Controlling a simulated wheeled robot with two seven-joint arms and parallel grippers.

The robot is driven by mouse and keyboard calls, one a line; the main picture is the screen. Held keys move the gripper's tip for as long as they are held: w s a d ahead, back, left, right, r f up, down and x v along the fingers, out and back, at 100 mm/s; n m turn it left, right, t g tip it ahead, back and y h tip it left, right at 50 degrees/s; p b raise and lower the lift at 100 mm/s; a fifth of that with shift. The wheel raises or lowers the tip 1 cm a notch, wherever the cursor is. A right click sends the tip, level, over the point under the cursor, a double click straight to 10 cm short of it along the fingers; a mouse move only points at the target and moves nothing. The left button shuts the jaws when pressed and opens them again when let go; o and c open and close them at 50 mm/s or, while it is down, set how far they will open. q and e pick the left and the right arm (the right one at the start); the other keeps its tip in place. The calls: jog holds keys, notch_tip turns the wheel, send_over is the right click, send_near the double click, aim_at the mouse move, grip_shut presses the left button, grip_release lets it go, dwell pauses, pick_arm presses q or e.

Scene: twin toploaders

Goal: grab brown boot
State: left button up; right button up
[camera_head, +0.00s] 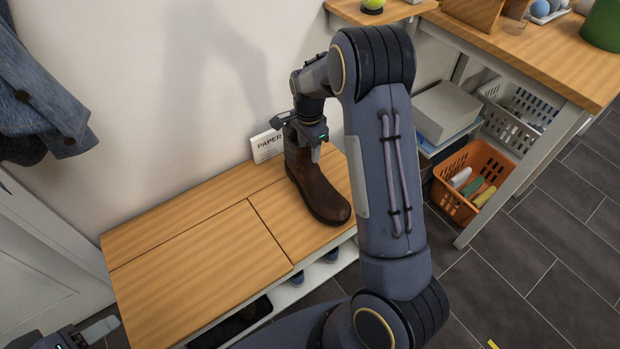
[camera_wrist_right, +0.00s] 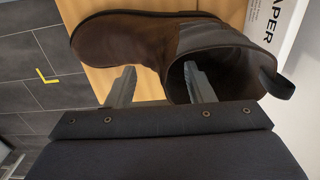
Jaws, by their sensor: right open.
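The brown boot (camera_head: 312,186) stands upright on the wooden bench top (camera_head: 197,262), its toe toward the bench's front edge. My right gripper (camera_head: 304,142) is open at the top of the boot's shaft. In the right wrist view, the boot (camera_wrist_right: 150,38) lies just past my open right gripper (camera_wrist_right: 160,80). One finger shows over or inside the shaft's dark opening and the other is on the toe side, outside it. I cannot tell whether they touch the leather. Part of my left gripper (camera_head: 88,334) shows at the lower left corner, away from the boot.
A white sign reading PAPER (camera_head: 266,146) stands against the wall beside the boot. Shoes sit on the shelf under the bench. An orange basket (camera_head: 455,206) and a grey box (camera_head: 446,108) are to the right, under a wooden counter (camera_head: 560,62). A denim jacket (camera_head: 35,100) hangs at left.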

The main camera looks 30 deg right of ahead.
notch_tip(320, 180, down, 2)
jog(key=shift+f, duration=0.15)
grip_shut()
dwell(1.4)
